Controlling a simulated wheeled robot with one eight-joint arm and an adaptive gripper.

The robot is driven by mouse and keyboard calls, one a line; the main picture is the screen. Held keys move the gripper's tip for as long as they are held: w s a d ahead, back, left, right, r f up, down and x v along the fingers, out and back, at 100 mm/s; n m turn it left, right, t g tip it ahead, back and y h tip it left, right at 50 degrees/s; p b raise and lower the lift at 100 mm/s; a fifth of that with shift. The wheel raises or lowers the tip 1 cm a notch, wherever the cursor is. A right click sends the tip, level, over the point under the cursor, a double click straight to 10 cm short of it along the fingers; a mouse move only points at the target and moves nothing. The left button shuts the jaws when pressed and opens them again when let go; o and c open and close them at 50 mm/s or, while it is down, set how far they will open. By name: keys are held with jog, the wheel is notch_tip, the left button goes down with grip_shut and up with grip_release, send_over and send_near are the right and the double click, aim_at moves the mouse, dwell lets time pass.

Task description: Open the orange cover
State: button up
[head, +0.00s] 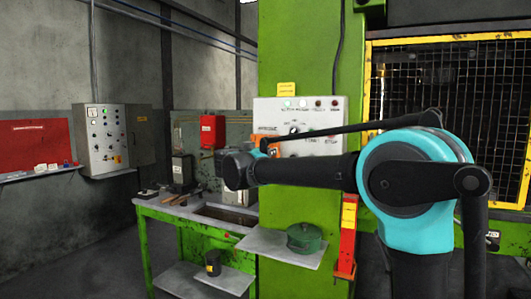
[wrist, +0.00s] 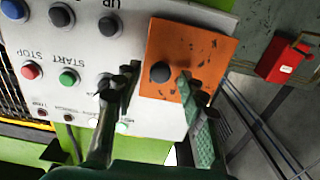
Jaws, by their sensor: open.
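The orange cover (wrist: 205,55) is a worn, chipped orange plate on the pale control panel (wrist: 50,45), and it looks closed. A round black knob (wrist: 160,72) sits on it. In the head view only a bit of the orange cover (head: 275,146) shows past my arm. My gripper (wrist: 157,78) is open and empty in front of the panel. In the wrist view the knob appears between its two fingertips, one over the pale panel and one over the cover. Whether a finger touches the cover, I cannot tell.
Panel buttons, including a red (wrist: 31,70) and a green one (wrist: 68,78), lie beside the cover. A red box (wrist: 283,60) is on the wall beyond. A green workbench (head: 150,212) and a shelf with a green lidded pot (head: 305,238) stand below.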

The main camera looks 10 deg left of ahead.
grip_shut()
dwell(0.6)
